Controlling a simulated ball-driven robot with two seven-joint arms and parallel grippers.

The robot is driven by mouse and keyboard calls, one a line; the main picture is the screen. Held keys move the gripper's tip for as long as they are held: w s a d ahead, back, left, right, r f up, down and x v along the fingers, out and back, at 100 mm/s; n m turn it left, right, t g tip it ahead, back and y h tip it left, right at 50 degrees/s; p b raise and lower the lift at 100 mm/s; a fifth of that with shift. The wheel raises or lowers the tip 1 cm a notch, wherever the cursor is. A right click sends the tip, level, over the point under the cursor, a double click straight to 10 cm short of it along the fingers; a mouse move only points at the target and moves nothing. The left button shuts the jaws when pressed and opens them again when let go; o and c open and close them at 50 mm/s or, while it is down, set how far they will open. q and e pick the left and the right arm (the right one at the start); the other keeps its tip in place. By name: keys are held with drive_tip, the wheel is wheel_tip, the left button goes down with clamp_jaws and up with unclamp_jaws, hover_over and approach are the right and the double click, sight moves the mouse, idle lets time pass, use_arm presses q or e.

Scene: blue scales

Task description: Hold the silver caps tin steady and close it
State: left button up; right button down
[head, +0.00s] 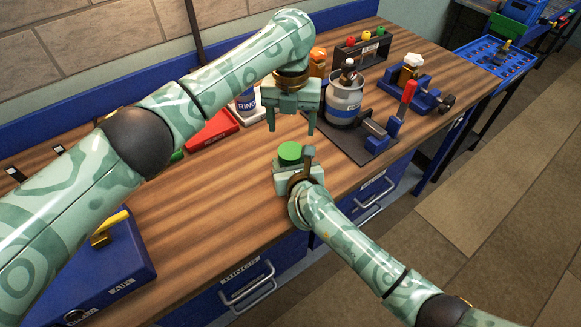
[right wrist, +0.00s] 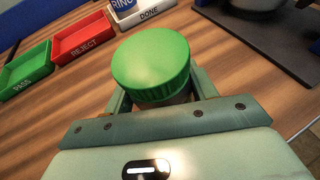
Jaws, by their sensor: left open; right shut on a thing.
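A round container with a ribbed green lid (head: 289,152) stands on the wooden bench near its front edge. In the right wrist view the green lid (right wrist: 151,62) sits on top, and only a thin strip of the body shows below it. I cannot tell whether the lid is fully tight. My right gripper (right wrist: 160,92) is shut around the body under the lid; its fingers are partly hidden in the head view. My left gripper (head: 291,130) is open and empty, pointing down, just above and behind the lid, apart from it.
A silver canister with a blue band (head: 344,98) stands on a dark mat behind right, beside a blue clamp with a red handle (head: 408,98). A red tray (head: 211,130) lies behind left. A blue box with a yellow lever (head: 100,268) stands at front left. Bare wood lies left of the container.

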sight(291, 150)
use_arm(q)
drive_tip(key=n, duration=0.5)
drive_tip(key=shift+n, duration=0.4)
drive_tip(key=n, duration=1.8)
drive_tip(key=shift+r, duration=0.1)
drive_tip(key=n, duration=0.7)
drive_tip(key=shift+w+a+n, duration=0.1)
drive_tip(key=shift+n, duration=0.3)
drive_tip(key=shift+f, duration=4.05)
